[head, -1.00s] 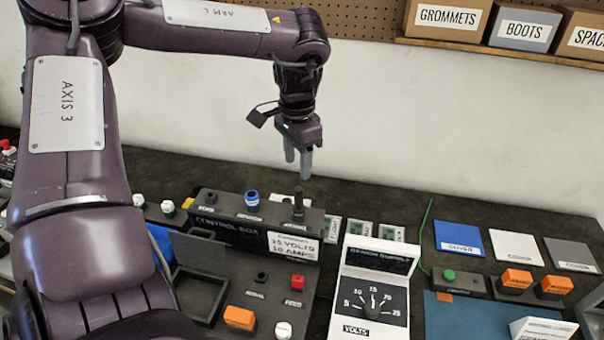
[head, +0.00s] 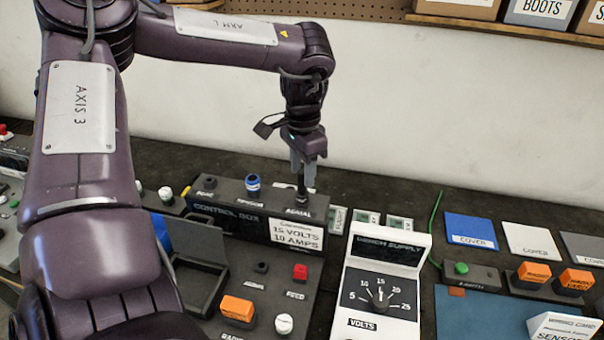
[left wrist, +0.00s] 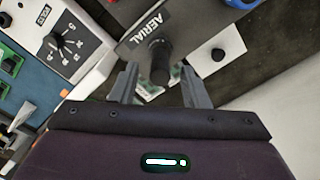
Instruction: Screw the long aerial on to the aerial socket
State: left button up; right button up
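The black aerial (head: 301,184) stands upright at the socket marked AERIAL on the control box (head: 228,221). It also shows in the left wrist view, end-on as a dark round post (left wrist: 159,60). Its lower end and thread are hidden, so I cannot tell how far it is screwed in. My left gripper (head: 302,172) points down over the aerial. In the left wrist view its two fingers are apart, one on each side of the post, with gaps showing. My right gripper is not in view.
A blue-ringed knob (head: 253,185) stands left of the aerial on the box. The bench supply (head: 387,252) stands to the right, in front.

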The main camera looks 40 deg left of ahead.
pick_arm(q)
grip_shut()
jog(key=shift+f+n+b, duration=0.15)
jog(key=shift+n+b, duration=0.75)
jog(key=shift+b, duration=0.05)
jog(key=n+b, duration=0.5)
jog(key=n, duration=0.1)
jog(key=n+b, duration=0.5)
jog(key=n, duration=0.1)
jog(key=shift+n, duration=0.4)
jog(key=shift+r, duration=0.2)
jog(key=shift+o, duration=0.5)
grip_release()
